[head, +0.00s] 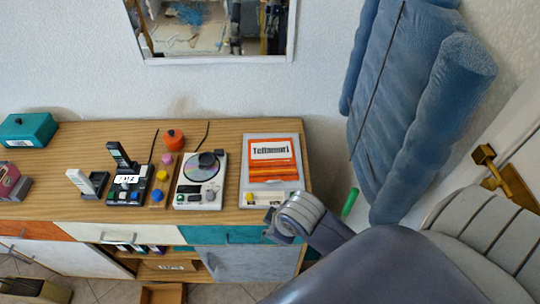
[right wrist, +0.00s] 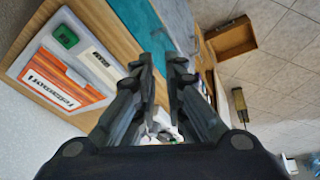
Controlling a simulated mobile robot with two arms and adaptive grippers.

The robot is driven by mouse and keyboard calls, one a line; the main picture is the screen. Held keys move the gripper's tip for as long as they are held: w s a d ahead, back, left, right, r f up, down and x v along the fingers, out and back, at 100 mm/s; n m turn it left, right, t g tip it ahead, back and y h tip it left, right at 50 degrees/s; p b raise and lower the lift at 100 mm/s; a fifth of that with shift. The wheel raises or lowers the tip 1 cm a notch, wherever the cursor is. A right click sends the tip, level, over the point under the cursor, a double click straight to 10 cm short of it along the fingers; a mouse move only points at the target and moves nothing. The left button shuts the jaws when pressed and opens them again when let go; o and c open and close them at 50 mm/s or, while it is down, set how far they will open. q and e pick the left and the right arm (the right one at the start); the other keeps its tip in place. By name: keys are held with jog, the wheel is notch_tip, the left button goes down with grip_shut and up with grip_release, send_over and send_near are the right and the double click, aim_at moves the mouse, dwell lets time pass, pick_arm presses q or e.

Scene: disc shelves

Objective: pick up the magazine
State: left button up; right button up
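The magazine (head: 270,162), orange and white with a dark-lettered title, lies flat on a pale grey panel (head: 246,180) at the right end of the wooden cabinet top. It also shows at the left of the right wrist view (right wrist: 62,82). My right gripper (head: 278,226) is in front of the cabinet's front edge, below the magazine in the head view and apart from it. In the right wrist view its fingers (right wrist: 163,62) are parted with nothing between them. My left gripper is not in view.
The cabinet top (head: 228,213) holds a disc player (head: 200,183), a dark button device (head: 130,188), a red-orange knob (head: 173,139) and a teal box (head: 28,131). A blue cushioned thing (head: 410,90) stands at right. An open drawer (head: 162,293) juts out low down.

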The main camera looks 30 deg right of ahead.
jog(key=w+d+r+n+h, duration=0.2)
jog(key=w+d+n, duration=0.25)
jog(key=w, duration=0.55)
jog(key=n+p, duration=0.1)
send_over(274, 180)
jog(key=s+a, duration=0.2)
jog(key=shift+h, duration=0.3)
notch_tip(274, 180, down, 4)
jog(key=shift+d+f, duration=0.1)
jog(key=shift+d, duration=0.05)
jog(key=shift+w+d+f+p, duration=0.1)
jog(key=shift+d+f+p, duration=0.1)
jog(key=shift+f+p, duration=0.25)
jog(key=f, duration=0.1)
jog(key=w+f+p, duration=0.1)
jog(key=shift+d+f+t, duration=0.3)
jog(key=shift+d+f, duration=0.05)
jog(key=shift+w+d+f, duration=0.1)
jog(key=shift+w+f, duration=0.1)
jog(key=shift+f, duration=0.4)
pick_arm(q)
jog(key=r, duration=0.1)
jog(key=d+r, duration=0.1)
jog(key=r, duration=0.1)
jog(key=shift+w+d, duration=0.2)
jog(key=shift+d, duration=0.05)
pick_arm(e)
grip_shut()
